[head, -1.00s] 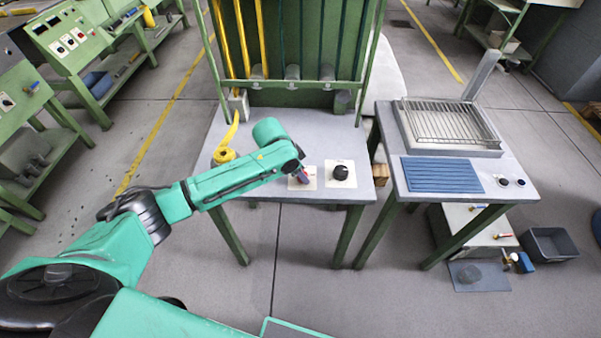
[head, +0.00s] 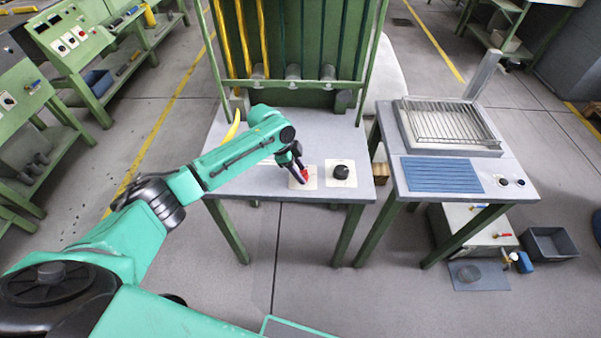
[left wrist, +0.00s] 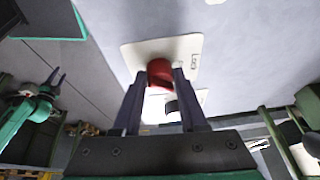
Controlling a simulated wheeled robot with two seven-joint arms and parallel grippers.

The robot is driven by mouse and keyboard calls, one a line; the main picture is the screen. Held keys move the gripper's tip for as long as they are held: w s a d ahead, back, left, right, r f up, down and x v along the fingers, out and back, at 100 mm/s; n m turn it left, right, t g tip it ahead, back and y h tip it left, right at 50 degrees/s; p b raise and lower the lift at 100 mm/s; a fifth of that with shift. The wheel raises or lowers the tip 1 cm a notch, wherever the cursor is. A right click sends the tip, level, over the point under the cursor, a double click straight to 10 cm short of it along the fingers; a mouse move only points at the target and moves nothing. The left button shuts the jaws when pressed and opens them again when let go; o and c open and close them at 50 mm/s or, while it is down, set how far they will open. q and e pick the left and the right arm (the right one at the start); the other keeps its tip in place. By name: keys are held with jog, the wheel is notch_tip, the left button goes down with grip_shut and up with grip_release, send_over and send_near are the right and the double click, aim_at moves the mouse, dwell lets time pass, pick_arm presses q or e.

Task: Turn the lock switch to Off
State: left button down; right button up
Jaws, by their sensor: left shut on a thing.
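The red lock switch (head: 304,174) is a knob on a cream plate (head: 296,183) at the front of the grey table. The left wrist view shows the red knob (left wrist: 160,74) between the two dark fingers, on a plate marked "Lock". My left gripper (head: 301,173) points down at the plate and is shut on the red knob. The fingers hide part of the knob, and I cannot read its setting. My right arm seems to show small at the left of the left wrist view, with its gripper (left wrist: 53,80) too small to judge.
A black knob (head: 341,172) on its own cream plate stands just right of the lock switch. A green rack (head: 300,98) rises at the table's back. A second table (head: 470,168) with a wire grid stands to the right.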

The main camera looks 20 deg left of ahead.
pick_arm(q)
jog(key=m+g+b, duration=0.1)
jog(key=m+b, duration=0.1)
jog(key=m, duration=0.1)
jog(key=shift+w+f, duration=0.15)
jog(key=shift+m+g+b, duration=0.4)
jog(key=shift+m+b, duration=0.3)
jog(key=shift+m, duration=0.2)
jog(key=shift+c, duration=2.3)
grip_release()
jog(key=shift+r, duration=0.2)
jog(key=b+v, duration=0.1)
jog(key=v, duration=1.3)
jog(key=shift+r, duration=0.2)
